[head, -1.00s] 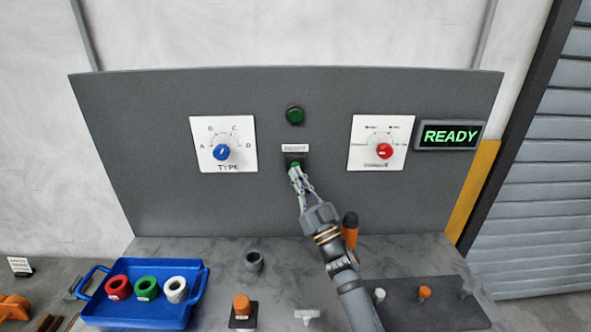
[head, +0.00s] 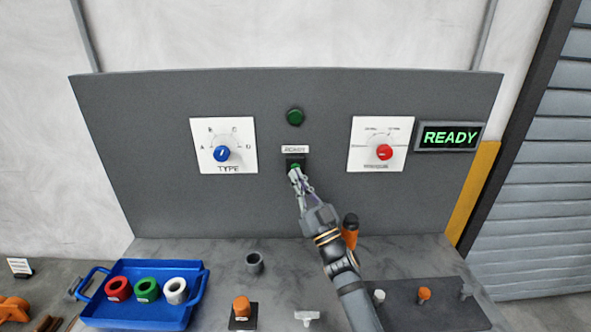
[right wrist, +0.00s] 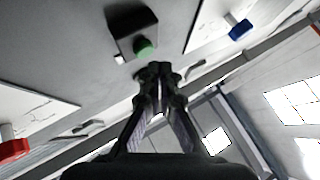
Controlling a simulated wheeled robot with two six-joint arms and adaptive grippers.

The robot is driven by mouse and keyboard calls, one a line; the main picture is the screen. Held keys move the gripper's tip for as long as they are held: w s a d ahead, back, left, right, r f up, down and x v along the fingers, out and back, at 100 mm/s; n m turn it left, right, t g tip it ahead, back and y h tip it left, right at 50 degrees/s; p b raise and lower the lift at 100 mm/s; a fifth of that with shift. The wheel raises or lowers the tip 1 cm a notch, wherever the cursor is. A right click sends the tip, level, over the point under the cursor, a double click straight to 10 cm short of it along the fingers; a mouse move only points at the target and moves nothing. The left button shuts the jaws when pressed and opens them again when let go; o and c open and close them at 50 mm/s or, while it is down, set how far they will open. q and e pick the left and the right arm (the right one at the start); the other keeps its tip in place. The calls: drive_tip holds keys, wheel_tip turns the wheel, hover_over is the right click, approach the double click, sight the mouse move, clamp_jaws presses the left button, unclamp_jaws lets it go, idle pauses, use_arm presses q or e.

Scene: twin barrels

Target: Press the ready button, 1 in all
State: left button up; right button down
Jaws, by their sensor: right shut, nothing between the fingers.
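The ready button is a green cap on a dark box (head: 291,157) on the grey panel, under a small white label. In the head view my right gripper (head: 295,175) is at the button and covers its lower part. In the right wrist view the green button (right wrist: 145,47) shows just beyond my closed fingertips (right wrist: 155,70), with a small gap in the picture; I cannot tell whether they touch. The right gripper is shut and empty. A sign (head: 450,137) at the panel's right reads READY in lit green letters. My left gripper is not in view.
The panel also carries a blue TYPE knob (head: 222,153), a red knob (head: 384,152) and a round green lamp (head: 295,117). On the bench below are a blue tray (head: 135,318) with three rings, a grey cup (head: 254,262) and an orange-topped piece (head: 241,306).

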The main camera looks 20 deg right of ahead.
drive_tip(key=shift+w, duration=0.1)
drive_tip(key=shift+w+d, duration=0.1)
drive_tip(key=shift+w, duration=0.25)
drive_tip(key=shift+w+d, duration=0.15)
drive_tip(key=shift+w, duration=0.3)
idle(0.9)
drive_tip(key=shift+s, duration=0.1)
drive_tip(key=shift+s+a+p, duration=0.3)
drive_tip(key=shift+s+p, duration=0.3)
drive_tip(key=shift+s, duration=0.2)
